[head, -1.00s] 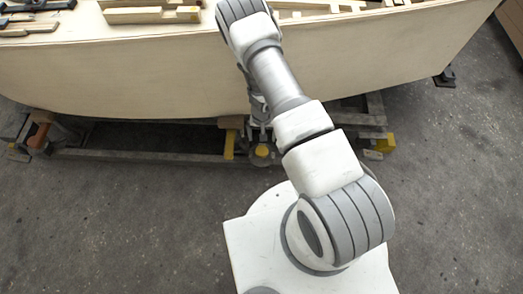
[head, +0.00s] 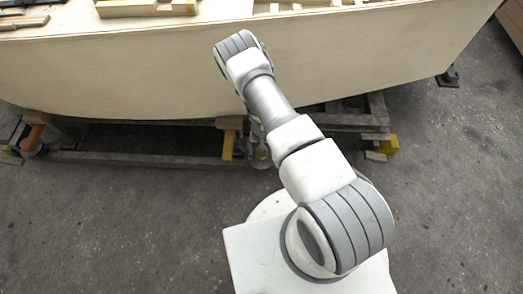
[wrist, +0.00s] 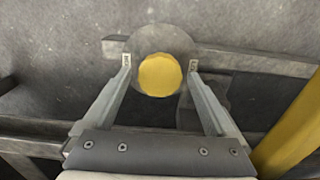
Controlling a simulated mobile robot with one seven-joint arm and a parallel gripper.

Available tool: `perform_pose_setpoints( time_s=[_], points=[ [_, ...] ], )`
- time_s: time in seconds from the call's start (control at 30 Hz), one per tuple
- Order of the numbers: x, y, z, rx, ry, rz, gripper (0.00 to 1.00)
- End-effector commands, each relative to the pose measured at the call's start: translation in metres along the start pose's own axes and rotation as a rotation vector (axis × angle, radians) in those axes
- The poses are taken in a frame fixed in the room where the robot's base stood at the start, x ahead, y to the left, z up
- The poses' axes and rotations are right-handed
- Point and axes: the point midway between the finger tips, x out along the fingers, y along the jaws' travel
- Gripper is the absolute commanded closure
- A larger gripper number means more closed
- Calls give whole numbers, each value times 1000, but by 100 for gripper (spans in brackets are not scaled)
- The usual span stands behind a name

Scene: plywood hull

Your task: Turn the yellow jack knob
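The yellow jack knob (wrist: 160,75) is round and sits on a grey disc (wrist: 163,42) in the middle of the wrist view. My gripper (wrist: 160,63) is open, with one finger on each side of the knob. Gaps show between the fingers and the knob in this view; how their heights compare is hard to tell. The gripper is largely hidden there too.
A yellow post (wrist: 295,130) stands right of my gripper in the wrist view. The plywood hull (head: 150,75) overhangs a low cradle frame (head: 150,158). A yellow block (head: 388,145) sits at the frame's right end. Grey floor in front of the frame is clear.

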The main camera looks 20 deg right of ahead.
Motion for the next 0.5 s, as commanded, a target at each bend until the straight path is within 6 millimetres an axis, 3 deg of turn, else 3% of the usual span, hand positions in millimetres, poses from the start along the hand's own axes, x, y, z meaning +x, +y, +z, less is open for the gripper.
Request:
perform_pose_setpoints(
  time_s=[0.07,0.4,0.5],
  points=[
    [0,0,0,0,0,0,26],
    [0,0,0,0,0,0,87],
    [0,0,0,1,0,0,90]
  ],
)
